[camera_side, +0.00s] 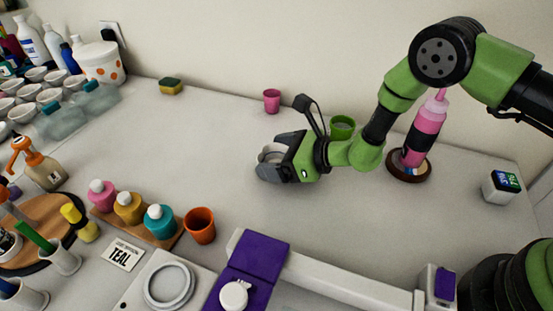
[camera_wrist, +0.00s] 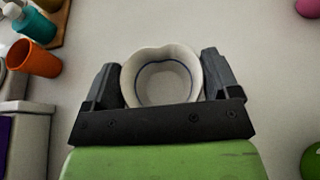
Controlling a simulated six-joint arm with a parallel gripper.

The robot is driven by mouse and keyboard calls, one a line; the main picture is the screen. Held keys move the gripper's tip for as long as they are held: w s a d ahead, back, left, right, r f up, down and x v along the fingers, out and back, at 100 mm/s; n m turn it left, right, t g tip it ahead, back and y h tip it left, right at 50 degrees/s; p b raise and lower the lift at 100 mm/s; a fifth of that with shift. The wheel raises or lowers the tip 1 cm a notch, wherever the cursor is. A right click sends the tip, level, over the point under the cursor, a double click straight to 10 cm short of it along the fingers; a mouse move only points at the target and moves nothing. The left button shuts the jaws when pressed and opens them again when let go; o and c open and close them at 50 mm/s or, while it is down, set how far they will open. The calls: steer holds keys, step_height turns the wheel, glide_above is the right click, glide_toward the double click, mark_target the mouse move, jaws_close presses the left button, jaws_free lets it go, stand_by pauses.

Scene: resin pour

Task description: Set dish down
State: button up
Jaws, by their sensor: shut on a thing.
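My gripper (camera_side: 270,163) is shut on a small white dish (camera_side: 272,153) in the middle of the work area. In the wrist view the dish (camera_wrist: 163,78) sits between the two dark fingers of my gripper (camera_wrist: 162,88). Its rim is wavy, and a thin blue line runs around its inside. It looks empty. In the side view the fingers hide much of the dish. I cannot tell whether its base touches the table (camera_side: 225,135).
An orange cup (camera_side: 200,226) and several capped bottles on a wooden board (camera_side: 168,243) stand front left. A pink cup (camera_side: 272,100), a green cup (camera_side: 342,127) and a pink bottle (camera_side: 425,135) stand behind and right. The table left of my gripper is clear.

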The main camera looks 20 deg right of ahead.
steer(key=shift+f, duration=0.6)
steer(key=o, duration=0.9)
steer(key=shift+f, duration=0.15)
